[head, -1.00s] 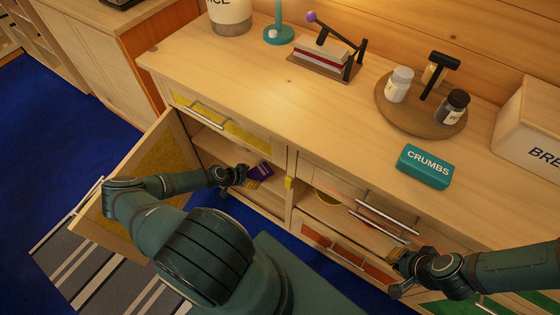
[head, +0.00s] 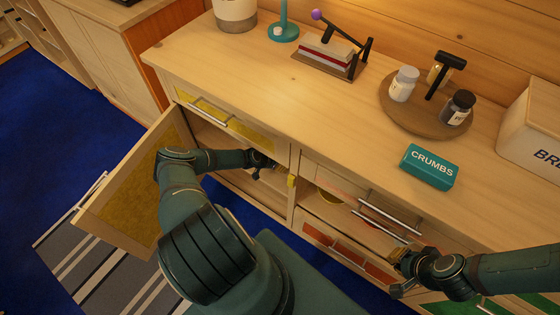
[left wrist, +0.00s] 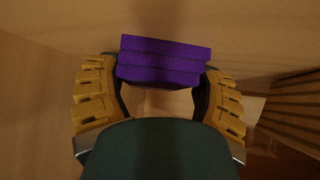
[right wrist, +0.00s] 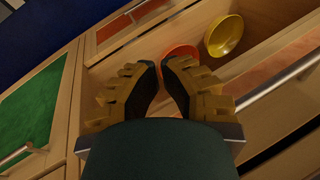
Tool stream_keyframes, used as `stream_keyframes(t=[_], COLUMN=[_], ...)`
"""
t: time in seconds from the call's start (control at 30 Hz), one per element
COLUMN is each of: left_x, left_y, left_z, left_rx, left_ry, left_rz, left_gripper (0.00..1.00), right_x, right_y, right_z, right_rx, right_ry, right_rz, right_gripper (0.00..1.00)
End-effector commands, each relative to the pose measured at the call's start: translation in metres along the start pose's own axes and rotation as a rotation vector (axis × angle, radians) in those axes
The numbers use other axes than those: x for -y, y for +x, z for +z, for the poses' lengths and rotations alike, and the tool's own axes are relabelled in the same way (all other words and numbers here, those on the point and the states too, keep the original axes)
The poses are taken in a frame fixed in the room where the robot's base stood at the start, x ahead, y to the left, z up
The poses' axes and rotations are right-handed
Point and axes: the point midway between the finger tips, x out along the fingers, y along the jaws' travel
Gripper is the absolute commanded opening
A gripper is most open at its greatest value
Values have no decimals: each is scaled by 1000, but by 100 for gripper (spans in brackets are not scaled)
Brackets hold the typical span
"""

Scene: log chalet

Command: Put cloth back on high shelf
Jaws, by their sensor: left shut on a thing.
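The cloth (left wrist: 163,62) is a folded purple block with several layers. In the left wrist view it sits between the two yellow-padded fingers of my left gripper (left wrist: 160,85), which is shut on it. In the head view my left gripper (head: 262,170) reaches into the open cabinet (head: 215,140), and the cloth is hidden there. The cabinet's shelf surfaces show only partly. My right gripper (right wrist: 162,85) is empty, its fingertips a little apart, above the drawers on the right. It also shows in the head view (head: 402,262).
The open cabinet door (head: 140,195) stands left of my left arm. A yellow bowl (right wrist: 224,35) and an orange bowl (right wrist: 180,55) sit in an open compartment below my right gripper. The countertop holds a teal CRUMBS box (head: 430,167), a round tray (head: 400,118) with jars, and a bread box (head: 530,125).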

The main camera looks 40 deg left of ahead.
Motion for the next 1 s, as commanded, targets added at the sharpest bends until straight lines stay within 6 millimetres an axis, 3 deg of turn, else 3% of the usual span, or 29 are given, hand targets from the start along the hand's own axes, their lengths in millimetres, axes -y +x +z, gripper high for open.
stream_keyframes(t=[0.27, 0.3, 0.37, 0.73, 1.0], left_x=[0, 1, 1, 1, 2], left_y=[0, 1, 0, -3, -50], left_z=[0, 0, 0, -1, -3], left_rx=[-1, -2, -2, -1, -1], left_ry=[1, 2, 2, 3, 4], left_rz=[-1, -1, -1, -1, -3], left_gripper=[42, 78, 99, 100, 100], right_x=[0, 0, 0, 0, 6], right_y=[-1, -1, -1, -1, -16], right_z=[0, 0, 0, 0, 1], right_rx=[-1, -1, -1, -1, 6], right_ry=[0, 0, 0, 0, 1], right_rz=[0, 0, 0, 0, 0], right_gripper=[0, 0, 0, 0, 0])
